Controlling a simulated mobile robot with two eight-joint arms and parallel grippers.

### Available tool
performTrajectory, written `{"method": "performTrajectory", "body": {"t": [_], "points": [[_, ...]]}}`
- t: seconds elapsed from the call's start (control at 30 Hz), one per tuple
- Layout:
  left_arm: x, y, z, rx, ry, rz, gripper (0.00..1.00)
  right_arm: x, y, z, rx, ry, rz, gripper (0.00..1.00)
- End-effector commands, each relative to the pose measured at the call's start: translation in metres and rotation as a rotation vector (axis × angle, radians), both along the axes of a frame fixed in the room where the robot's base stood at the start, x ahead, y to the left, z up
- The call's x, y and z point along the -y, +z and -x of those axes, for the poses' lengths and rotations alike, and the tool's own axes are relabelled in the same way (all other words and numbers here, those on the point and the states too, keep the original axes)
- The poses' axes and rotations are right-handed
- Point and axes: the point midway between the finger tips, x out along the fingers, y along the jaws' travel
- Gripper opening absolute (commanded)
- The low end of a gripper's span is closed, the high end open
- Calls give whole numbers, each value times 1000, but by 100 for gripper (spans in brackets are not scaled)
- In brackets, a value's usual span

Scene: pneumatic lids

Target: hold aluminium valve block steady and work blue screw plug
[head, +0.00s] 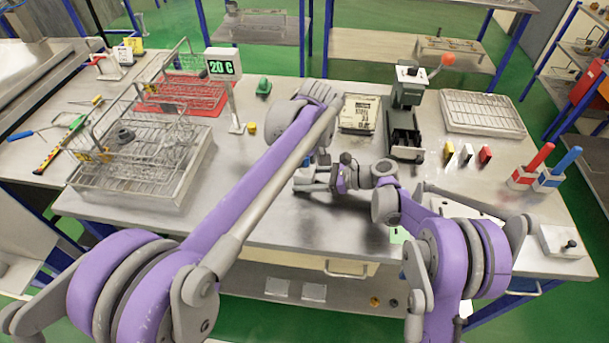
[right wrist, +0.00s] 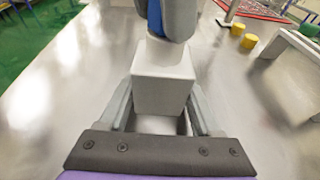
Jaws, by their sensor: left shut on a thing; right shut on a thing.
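The aluminium valve block (right wrist: 163,88) is a pale grey box in the right wrist view. My right gripper (right wrist: 162,104) is shut on it, one finger on each side. The blue screw plug (right wrist: 154,18) shows as a strip of blue above the block, largely hidden by the dark grey fingers of my left gripper (right wrist: 176,18), which is shut on it from above. In the head view my left gripper (head: 324,160) and right gripper (head: 312,181) meet near the middle of the table.
The steel table (head: 270,215) has bare room around the grippers. Wire baskets (head: 140,185) stand at the left, a display (head: 221,66) behind.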

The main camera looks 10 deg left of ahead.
Motion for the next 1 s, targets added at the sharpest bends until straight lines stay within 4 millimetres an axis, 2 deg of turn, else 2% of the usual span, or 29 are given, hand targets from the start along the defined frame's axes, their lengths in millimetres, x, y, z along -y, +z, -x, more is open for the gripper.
{"method": "performTrajectory", "body": {"t": [0.2,0.3,0.57,0.6,0.77,0.8,1.0], "points": [[3,0,-4,2,291,0,0,0,0,1,0,2,-1,16],[4,0,-4,2,372,0,0,0,0,1,0,2,-1,16],[3,0,-4,2,400,0,0,0,0,1,-1,2,-1,16],[3,0,-4,2,399,0,37,0,0,1,-1,2,-1,16],[3,0,-4,1,399,0,66,0,0,0,0,1,-1,16],[3,0,-3,1,398,0,69,0,0,0,0,1,-1,16],[4,0,-3,0,398,1,67,0,0,0,0,0,-1,16]]}}
